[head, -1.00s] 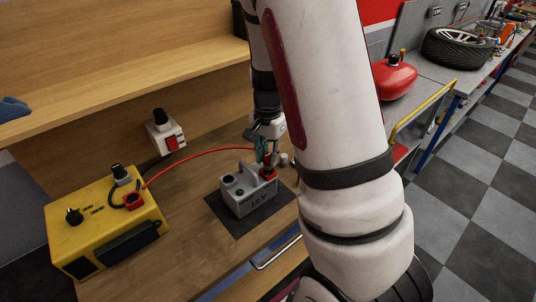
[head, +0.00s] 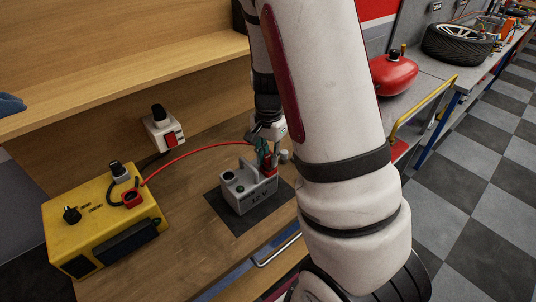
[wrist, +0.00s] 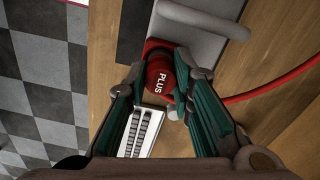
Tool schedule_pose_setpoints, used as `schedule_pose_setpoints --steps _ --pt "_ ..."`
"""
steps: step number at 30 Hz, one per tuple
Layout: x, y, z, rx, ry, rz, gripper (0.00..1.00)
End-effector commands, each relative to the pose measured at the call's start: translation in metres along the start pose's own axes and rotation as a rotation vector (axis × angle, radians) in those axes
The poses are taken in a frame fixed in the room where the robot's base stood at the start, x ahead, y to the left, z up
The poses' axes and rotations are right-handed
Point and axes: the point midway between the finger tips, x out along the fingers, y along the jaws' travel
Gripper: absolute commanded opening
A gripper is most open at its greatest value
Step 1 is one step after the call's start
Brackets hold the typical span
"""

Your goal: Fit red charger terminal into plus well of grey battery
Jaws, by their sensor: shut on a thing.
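The grey battery (head: 252,199), marked 12 V, stands on a dark mat on the wooden bench. My gripper (head: 267,160) is over its right end, fingers pointing down. It is shut on the red charger terminal (head: 271,170), whose red cable arcs left to the yellow charger (head: 95,228). In the wrist view the terminal (wrist: 160,76) shows the word PLUS between the green fingers of my gripper (wrist: 160,88). A red edge (wrist: 152,43) shows behind it beside the battery (wrist: 200,19). The plus well is hidden; I cannot tell whether the terminal is inside it.
A white socket box with a red switch (head: 165,129) is against the back panel. A wooden shelf (head: 130,85) overhangs the bench. My arm hides the bench to the right. A white-framed slotted object (wrist: 140,132) lies below the gripper in the wrist view.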

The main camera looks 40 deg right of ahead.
Motion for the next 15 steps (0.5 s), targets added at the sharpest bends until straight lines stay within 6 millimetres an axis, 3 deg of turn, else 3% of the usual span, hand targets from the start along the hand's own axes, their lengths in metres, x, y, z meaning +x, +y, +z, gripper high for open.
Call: schedule_pose_setpoints --steps 10,11,12,14,15 --pt "0.0083 -0.0003 0.0000 0.000 0.000 0.000 0.00" --pt "0.0084 -0.0004 0.0000 0.000 0.000 0.000 0.24" --pt "0.0080 -0.0002 0.0001 0.000 0.000 -0.001 0.33" --pt "0.0078 -0.0002 0.0001 0.000 0.000 -0.001 0.45" --pt "0.0078 -0.0001 0.0001 0.000 0.000 0.000 0.45"
